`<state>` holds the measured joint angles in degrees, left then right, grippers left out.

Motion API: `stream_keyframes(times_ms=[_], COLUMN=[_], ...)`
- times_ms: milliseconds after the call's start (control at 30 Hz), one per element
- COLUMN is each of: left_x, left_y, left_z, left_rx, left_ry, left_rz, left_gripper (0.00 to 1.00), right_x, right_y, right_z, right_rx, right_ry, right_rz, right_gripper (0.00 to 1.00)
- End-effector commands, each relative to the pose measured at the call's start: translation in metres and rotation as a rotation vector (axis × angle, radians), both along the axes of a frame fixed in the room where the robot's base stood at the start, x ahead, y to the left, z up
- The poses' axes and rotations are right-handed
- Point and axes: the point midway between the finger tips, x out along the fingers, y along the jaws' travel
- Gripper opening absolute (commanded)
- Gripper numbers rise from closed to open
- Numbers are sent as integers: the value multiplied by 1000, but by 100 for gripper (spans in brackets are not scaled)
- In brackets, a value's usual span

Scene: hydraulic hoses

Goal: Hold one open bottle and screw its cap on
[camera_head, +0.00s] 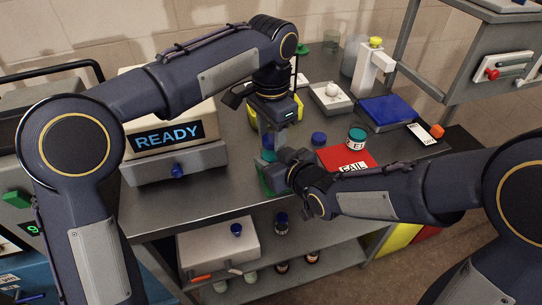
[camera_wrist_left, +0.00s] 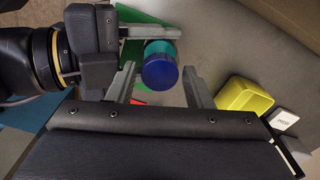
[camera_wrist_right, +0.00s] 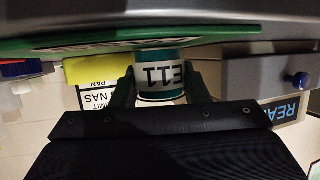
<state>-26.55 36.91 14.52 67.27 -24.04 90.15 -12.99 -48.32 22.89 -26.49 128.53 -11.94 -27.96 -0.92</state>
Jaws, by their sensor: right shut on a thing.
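A teal bottle with a white label (camera_wrist_right: 160,75) stands upright at the green mat (camera_head: 263,184). My right gripper (camera_wrist_right: 160,92) is shut on its body from the side; it also shows in the head view (camera_head: 277,168). A blue cap (camera_wrist_left: 160,72) is at the bottle's mouth, with teal showing just behind it in the left wrist view. I cannot tell whether it is threaded on. My left gripper (camera_wrist_left: 163,85) points down over the bottle, its fingers apart on either side of the cap. The left fingers partly hide the cap in the head view.
Another blue cap (camera_head: 319,138) lies on the table. A labelled teal bottle (camera_head: 356,139) stands on the red FAIL mat (camera_head: 343,161). A machine with a READY display (camera_head: 168,135) stands left. A blue tray (camera_head: 387,111) and a scale (camera_head: 331,98) are behind right.

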Motion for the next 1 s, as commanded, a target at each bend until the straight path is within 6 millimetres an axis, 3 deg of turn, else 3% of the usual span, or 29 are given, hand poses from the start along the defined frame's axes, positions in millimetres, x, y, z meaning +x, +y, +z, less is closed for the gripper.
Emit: stream_keyframes(times_ms=[100, 433, 833, 1000], left_x=[0, 0, 1, 1], left_y=[0, -1, -1, -1], left_z=[0, 8, 89, 110], left_rx=[0, -1, -3, 0], left_ry=[0, 0, -5, -3], left_rz=[1, 0, 2, 2], left_gripper=[59, 59, 59, 59], right_x=[0, 0, 0, 0], right_y=[0, 0, 0, 0], right_z=[0, 0, 0, 0], right_rx=[0, 0, -1, -1], right_ry=[0, 0, 1, 1], right_rz=[0, 0, 0, 0], right_gripper=[0, 0, 0, 0])
